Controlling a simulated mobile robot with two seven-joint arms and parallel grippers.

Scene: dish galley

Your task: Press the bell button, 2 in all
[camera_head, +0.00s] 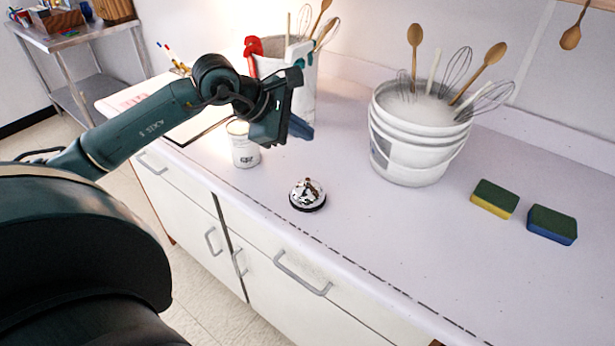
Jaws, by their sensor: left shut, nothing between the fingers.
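The bell (308,197) is a shiny silver dome on a dark round base, with its button on top. It stands upright on the pale counter near the front edge. My left gripper (284,116) is above the counter, up and to the left of the bell and clear of it. It is shut and empty, and its fingertips are hard to make out against the things behind. Nothing covers the bell. My right gripper is not in view.
A white candle jar (243,152) stands left of the bell. A white bucket (415,150) with whisks and wooden spoons stands behind right. Another utensil container (304,88) is behind my gripper. Two sponges (494,199) (552,225) lie at the right.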

